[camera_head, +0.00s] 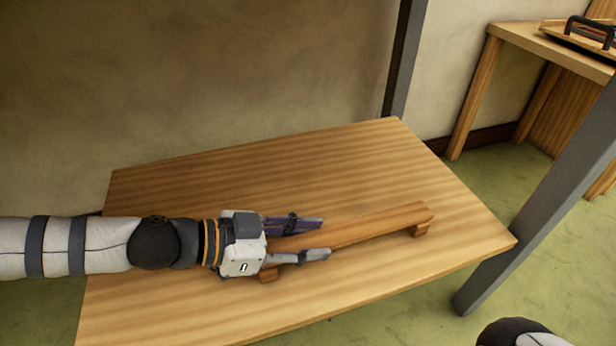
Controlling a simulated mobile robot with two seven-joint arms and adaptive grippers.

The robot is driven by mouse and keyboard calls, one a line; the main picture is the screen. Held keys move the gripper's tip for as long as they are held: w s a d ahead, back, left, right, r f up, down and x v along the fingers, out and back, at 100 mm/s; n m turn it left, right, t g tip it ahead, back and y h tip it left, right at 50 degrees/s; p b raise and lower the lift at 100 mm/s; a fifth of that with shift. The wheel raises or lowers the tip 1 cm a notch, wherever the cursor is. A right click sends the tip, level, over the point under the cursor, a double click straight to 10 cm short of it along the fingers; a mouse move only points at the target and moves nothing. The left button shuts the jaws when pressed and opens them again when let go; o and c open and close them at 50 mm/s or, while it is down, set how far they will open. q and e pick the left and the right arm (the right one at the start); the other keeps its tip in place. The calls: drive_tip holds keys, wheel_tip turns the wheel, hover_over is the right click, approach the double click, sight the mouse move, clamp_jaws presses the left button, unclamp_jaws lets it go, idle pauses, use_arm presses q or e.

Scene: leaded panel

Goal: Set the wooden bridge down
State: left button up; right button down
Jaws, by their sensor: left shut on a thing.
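The wooden bridge (385,224) is a long, narrow wooden bar with a short foot under each end. It lies slantwise over the wooden table (200,315), its far end toward the right edge. My left gripper (318,238) comes in from the left, with one finger on either side of the bar, and is shut on it near its left end. The gripper covers part of that end. The feet are at or very close to the tabletop; I cannot tell whether they touch it. My right gripper is not in view.
The rest of the tabletop is bare. A grey post (545,200) stands at the table's right corner, and another dark post (404,60) rises behind it. A second wooden table (510,38) at the upper right holds a tray (556,33) with a black-handled object (590,28).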

use_arm(q)
drive_tip(key=o, duration=1.3)
drive_tip(key=shift+c, duration=0.2)
drive_tip(key=shift+r, duration=0.2)
drive_tip(key=p+v, duration=0.3)
drive_tip(key=v, duration=0.9)
drive_tip(key=shift+f, duration=0.15)
drive_tip(key=shift+f, duration=0.1)
